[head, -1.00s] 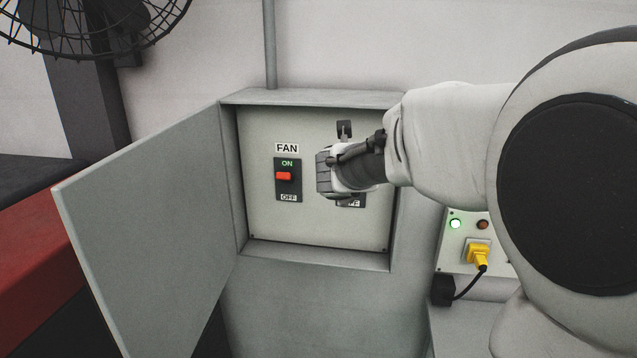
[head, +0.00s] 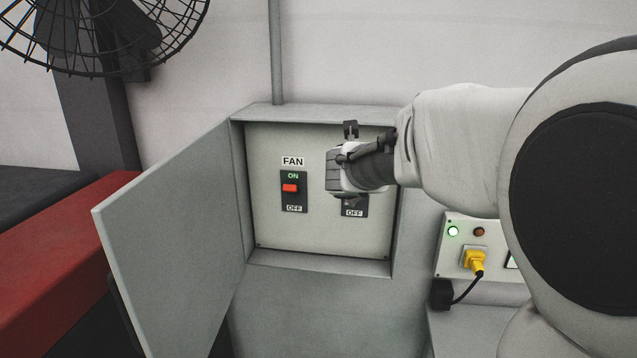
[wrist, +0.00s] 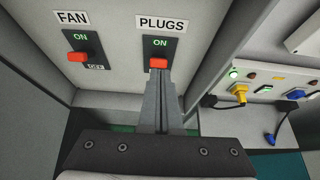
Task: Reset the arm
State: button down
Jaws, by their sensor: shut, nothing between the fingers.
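My gripper (wrist: 160,84) is shut and empty. In the wrist view its fingertips are just below the red PLUGS switch (wrist: 158,62); I cannot tell whether they touch it. The PLUGS switch sits at its ON end, and its lower part is hidden by the fingers. In the head view my gripper (head: 343,170) is in front of the right side of the open switch box (head: 320,262) and covers most of that switch. The red FAN switch (head: 289,188) is at ON; it also shows in the wrist view (wrist: 77,57).
The box door (head: 170,250) stands open to the left. A socket panel (head: 448,262) with a lit green lamp (head: 453,231) and a yellow plug (head: 474,260) is at the lower right. A caged fan (head: 100,35) is at the upper left, above a red surface (head: 70,245).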

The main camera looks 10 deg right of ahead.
jog(key=s+a+n+y+b, duration=0.4)
jog(key=s+a+n+y, duration=0.6)
jog(key=n, duration=1.1)
jog(key=s+d+f+n+g+h+b, duration=0.1)
jog(key=s+d+f+n+g+h, duration=0.2)
jog(key=s+f+n, duration=0.4)
jog(key=s+d+f+n+g+h+b, duration=0.2)
jog(key=s+f+n, duration=0.5)
jog(key=s+n, duration=0.4)
jog(key=s+d+g+h, duration=0.1)
jog(key=s+d, duration=0.1)
jog(key=s, duration=0.3)
jog(key=shift+f+n, duration=0.15)
jog(key=shift+n, duration=0.15)
jog(key=shift+s+a, duration=0.1)
jog(key=shift+a, duration=0.05)
